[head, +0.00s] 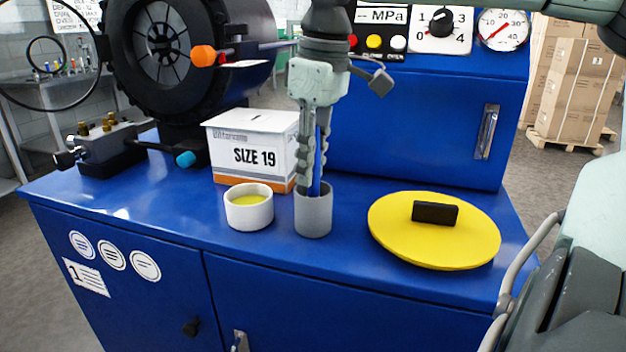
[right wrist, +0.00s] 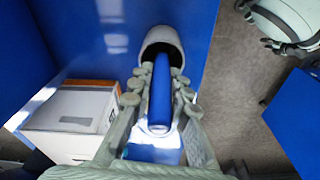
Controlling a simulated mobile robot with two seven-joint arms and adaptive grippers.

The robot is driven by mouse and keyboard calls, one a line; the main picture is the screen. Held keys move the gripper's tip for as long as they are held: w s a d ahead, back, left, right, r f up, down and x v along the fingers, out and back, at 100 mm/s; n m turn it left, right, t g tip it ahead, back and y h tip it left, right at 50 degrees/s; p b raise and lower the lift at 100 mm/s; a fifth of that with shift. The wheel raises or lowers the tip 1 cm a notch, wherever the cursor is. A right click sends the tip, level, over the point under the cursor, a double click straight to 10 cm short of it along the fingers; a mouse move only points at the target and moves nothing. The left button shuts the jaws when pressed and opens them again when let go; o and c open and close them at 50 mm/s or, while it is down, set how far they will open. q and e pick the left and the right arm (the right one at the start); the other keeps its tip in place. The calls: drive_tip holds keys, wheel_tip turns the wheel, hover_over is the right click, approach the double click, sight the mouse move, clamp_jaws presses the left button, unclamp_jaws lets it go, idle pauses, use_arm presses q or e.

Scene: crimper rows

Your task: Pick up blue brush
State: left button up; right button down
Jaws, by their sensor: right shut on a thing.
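The blue brush (head: 316,172) stands upright with its lower end in the grey cup (head: 313,222) on the blue bench. In the right wrist view its blue handle (right wrist: 160,92) lies between the fingers and its far end goes into the cup (right wrist: 163,42). My right gripper (head: 309,188) comes down from above and is shut on the brush, with its fingertips at the cup's rim. The brush's lower end is hidden inside the cup. My left gripper does not show in either view.
A white tub with yellow contents (head: 249,213) stands just left of the cup. A SIZE 19 box (head: 251,157) is behind it. A yellow disc with a black handle (head: 398,240) lies to the right. A black crimper (head: 165,50) and a valve block (head: 110,145) stand at left.

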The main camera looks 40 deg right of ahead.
drive_tip(key=shift+r, duration=0.25)
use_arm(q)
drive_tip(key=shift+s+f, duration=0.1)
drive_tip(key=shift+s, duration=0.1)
use_arm(e)
wheel_tip(320, 180, up, 28)
drive_tip(key=shift+f, duration=0.2)
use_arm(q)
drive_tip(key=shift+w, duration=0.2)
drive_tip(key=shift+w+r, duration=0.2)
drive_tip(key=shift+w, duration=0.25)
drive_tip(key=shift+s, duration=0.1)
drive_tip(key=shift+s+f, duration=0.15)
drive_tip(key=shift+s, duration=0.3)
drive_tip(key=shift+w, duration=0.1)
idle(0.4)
